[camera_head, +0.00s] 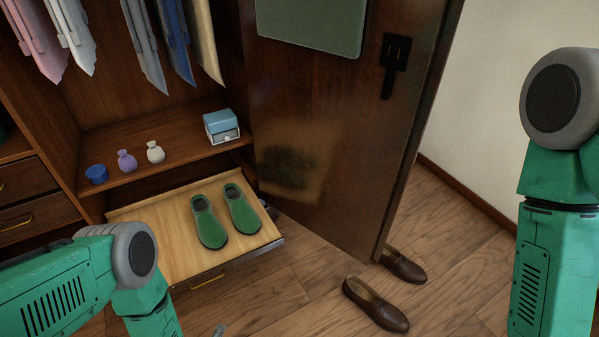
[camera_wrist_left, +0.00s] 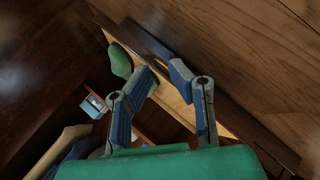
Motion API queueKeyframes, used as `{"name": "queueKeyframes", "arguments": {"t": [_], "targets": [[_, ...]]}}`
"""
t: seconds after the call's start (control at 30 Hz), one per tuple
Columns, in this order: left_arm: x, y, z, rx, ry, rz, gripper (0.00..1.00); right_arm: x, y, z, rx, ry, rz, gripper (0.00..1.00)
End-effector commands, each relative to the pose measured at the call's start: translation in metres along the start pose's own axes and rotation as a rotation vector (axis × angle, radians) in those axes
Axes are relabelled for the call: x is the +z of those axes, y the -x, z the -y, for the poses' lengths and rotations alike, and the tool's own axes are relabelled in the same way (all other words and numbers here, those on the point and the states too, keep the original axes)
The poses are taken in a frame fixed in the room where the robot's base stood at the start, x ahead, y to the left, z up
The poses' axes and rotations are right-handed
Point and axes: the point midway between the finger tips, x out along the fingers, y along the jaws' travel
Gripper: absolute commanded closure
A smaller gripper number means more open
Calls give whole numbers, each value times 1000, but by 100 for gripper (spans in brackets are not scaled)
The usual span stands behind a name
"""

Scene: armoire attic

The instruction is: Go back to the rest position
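My left arm comes in from the left in the head view, and a fingertip of its left gripper (camera_head: 219,329) barely shows at the bottom edge. In the left wrist view the left gripper (camera_wrist_left: 164,77) has its two fingers apart with nothing between them. It is in front of the pulled-out shoe drawer (camera_head: 170,228), clear of it. A pair of green shoes (camera_head: 224,217) lies side by side in that drawer, and part of one green shoe shows in the left wrist view (camera_wrist_left: 120,62). My right arm stands at the right edge of the head view; its gripper is out of frame.
The brown armoire door (camera_head: 335,130) stands open. Brown shoes (camera_head: 377,304) lie on the floor by its lower edge. A blue box (camera_head: 222,126), a blue cup (camera_head: 96,174) and two small pouches (camera_head: 141,156) stand on the shelf. Clothes (camera_head: 165,40) hang above. Floor ahead is mostly clear.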

Motion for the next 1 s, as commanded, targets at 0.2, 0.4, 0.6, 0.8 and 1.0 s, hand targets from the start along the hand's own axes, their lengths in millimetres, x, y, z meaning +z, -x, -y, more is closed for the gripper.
{"name": "queueKeyframes", "arguments": {"t": [0.2,0.4,0.6,0.8,1.0], "targets": [[7,49,-10,-231,-492,275,83,2,-33,0,0,0,1,60],[-7,113,-6,-360,-806,475,83,3,-47,0,0,0,0,60],[-24,172,-2,-444,-1018,638,83,3,-59,0,0,0,0,60],[-39,220,-10,-488,-1126,739,83,3,-48,0,0,0,2,60],[-48,239,-32,-487,-1123,736,83,1,-15,0,0,0,-1,60]]}}
